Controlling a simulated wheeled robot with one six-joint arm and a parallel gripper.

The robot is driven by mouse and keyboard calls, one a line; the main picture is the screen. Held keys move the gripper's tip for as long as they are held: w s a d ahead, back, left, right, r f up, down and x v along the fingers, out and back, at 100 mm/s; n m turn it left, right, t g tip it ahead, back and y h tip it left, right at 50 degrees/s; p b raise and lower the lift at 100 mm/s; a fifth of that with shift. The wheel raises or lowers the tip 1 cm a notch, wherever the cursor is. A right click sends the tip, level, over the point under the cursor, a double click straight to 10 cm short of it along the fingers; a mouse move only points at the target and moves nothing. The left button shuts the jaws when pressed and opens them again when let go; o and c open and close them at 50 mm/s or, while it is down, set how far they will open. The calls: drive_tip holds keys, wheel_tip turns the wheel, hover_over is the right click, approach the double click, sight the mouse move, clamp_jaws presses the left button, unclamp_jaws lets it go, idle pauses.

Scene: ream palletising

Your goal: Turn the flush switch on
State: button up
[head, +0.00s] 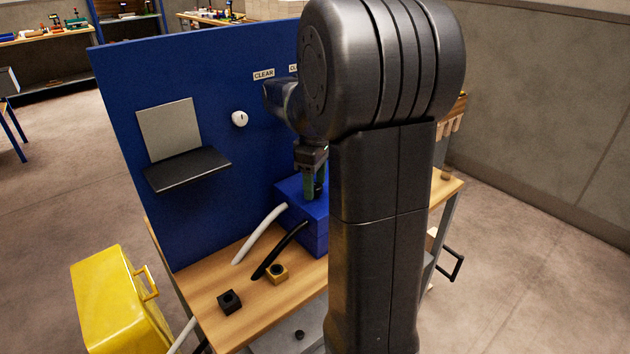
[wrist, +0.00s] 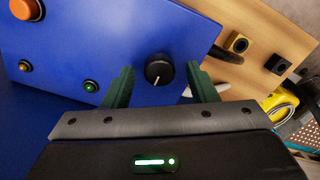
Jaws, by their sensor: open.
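A blue control box (head: 301,240) sits on the wooden bench against the blue panel; its face also fills the wrist view (wrist: 110,38). On that face is a round black knob (wrist: 158,68) with a white pointer line toward the bottom of the picture; I see no label naming it the flush switch. My gripper (wrist: 162,86) is open, its green fingers on either side of the knob with gaps at both sides. Whether the fingertips reach down around the knob, I cannot tell. In the head view my gripper (head: 314,184) is over the box, and my arm hides part of it.
The box also carries a large orange button (wrist: 25,9), a small orange lamp (wrist: 25,66) and a green one (wrist: 91,86). A white dial (head: 239,118) and a black shelf (head: 188,170) are on the panel. White and black hoses lie left of the box.

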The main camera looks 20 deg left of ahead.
drive_tip(key=shift+c, duration=0.2)
drive_tip(key=c, duration=0.9)
drive_tip(key=shift+r+m+p, duration=0.1)
drive_tip(key=shift+m+p, duration=0.2)
drive_tip(key=m+p, duration=0.2)
drive_tip(key=shift+r+m, duration=0.1)
drive_tip(key=shift+m, duration=0.3)
drive_tip(key=m+p, duration=0.2)
drive_tip(key=m, duration=0.3)
drive_tip(key=shift+w+p, duration=0.1)
drive_tip(key=shift+p, duration=0.25)
drive_tip(key=m+p, duration=0.1)
drive_tip(key=m, duration=0.4)
drive_tip(key=shift+p, duration=0.3)
drive_tip(key=shift+d+m+p, duration=0.1)
drive_tip(key=shift+m+p, duration=0.5)
drive_tip(key=shift+m, duration=1.7)
